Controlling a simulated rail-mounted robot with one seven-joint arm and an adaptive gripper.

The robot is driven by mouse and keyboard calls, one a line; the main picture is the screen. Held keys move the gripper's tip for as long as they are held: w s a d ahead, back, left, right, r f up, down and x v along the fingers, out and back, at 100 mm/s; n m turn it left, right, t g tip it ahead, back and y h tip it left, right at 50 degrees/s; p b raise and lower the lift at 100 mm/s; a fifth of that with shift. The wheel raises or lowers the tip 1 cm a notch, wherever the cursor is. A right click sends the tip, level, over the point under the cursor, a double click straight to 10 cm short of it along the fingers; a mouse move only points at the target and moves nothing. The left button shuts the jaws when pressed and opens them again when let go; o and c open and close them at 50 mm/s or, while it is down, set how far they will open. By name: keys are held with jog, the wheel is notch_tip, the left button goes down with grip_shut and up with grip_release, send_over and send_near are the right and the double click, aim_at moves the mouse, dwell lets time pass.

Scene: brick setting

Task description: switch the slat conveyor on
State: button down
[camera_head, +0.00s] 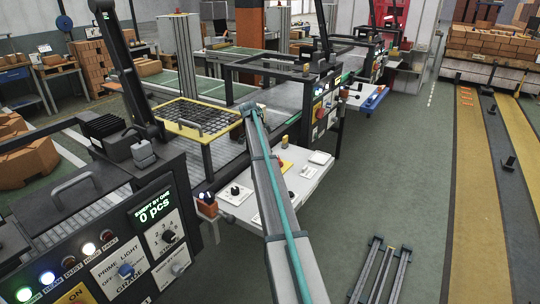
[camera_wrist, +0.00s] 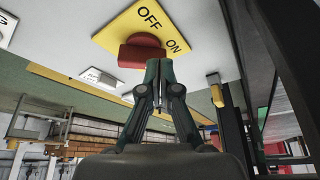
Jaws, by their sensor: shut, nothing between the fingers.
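A yellow plate (camera_wrist: 132,28) marked OFF and ON carries a red switch handle (camera_wrist: 138,54) in the wrist view. My gripper (camera_wrist: 160,65) has its fingers together, with the tips at the right end of the red handle. The fingers overlap the handle in the picture; I cannot tell if they touch it. I cannot tell which position the switch is in. In the head view, a bit of yellow (camera_head: 286,166) on the white panel (camera_head: 312,182) shows beside my arm, which hides much of that panel. My gripper is not clearly seen there.
A control box (camera_head: 110,250) with lit lamps, knobs and a "0 pcs" display stands at front left. A yellow-framed grate (camera_head: 181,134) lies over the conveyor line behind the panel. A dark post (camera_wrist: 287,75) stands right of my gripper.

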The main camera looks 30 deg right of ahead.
jog(key=v, duration=0.3)
dwell(0.4)
